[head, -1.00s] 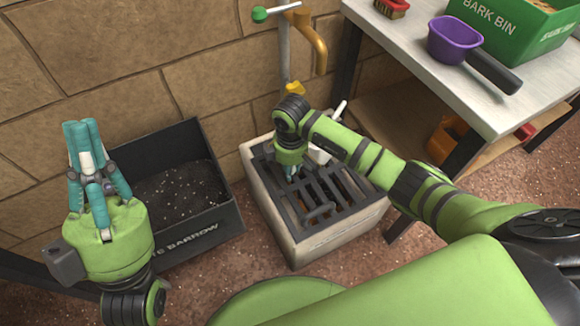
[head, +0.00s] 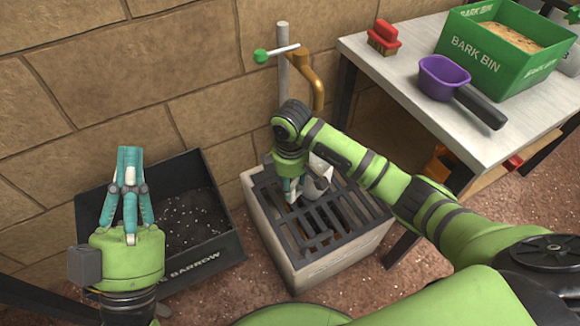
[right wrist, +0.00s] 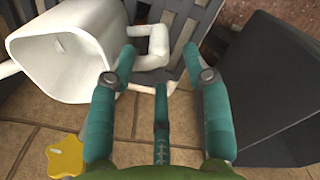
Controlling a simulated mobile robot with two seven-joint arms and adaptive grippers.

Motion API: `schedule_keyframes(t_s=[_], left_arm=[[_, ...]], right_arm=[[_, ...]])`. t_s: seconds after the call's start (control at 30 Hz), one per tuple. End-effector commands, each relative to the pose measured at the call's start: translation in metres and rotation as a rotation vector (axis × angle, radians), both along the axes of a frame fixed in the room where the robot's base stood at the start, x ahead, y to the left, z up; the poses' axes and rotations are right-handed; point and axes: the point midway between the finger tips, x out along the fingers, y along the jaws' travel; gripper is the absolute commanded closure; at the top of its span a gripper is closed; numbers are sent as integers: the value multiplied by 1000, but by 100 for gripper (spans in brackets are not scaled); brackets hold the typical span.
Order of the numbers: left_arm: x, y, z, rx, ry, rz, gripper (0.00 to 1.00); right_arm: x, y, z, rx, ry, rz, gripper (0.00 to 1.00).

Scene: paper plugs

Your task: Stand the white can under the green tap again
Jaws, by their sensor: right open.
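The white can (head: 319,174) is on the drain grate, partly hidden behind my right gripper in the head view. In the right wrist view the can (right wrist: 60,65) shows at upper left, its open mouth facing the camera. Its handle (right wrist: 158,48) lies between my finger tips; contact is unclear. My right gripper (head: 290,198) points down over the grate, open. The tap's green handle (head: 262,56) and brass spout (head: 318,85) are above and behind the can. My left gripper (head: 129,152) points up at the left, seemingly empty.
The slatted grate (head: 325,232) tops a pale stone box (head: 285,262). A dark barrow box (head: 215,245) with soil stands left of it. A table (head: 415,85) at right holds a purple scoop (head: 442,78), a red brush (head: 383,40) and a green bark bin (head: 480,55). The stone wall is close behind.

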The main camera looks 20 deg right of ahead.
Motion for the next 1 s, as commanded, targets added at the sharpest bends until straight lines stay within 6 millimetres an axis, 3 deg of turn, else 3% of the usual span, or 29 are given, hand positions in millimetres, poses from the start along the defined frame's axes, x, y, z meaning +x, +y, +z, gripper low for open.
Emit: schedule_keyframes(t_s=[0.2,0.43,1.0], left_arm=[[29,7,-40,72,244,48,100],[42,13,-70,115,401,76,100],[44,14,-78,126,437,82,100]], right_arm=[[0,0,26,2,-2,1,51],[0,0,40,1,-2,0,51],[0,0,42,1,-2,0,51]])
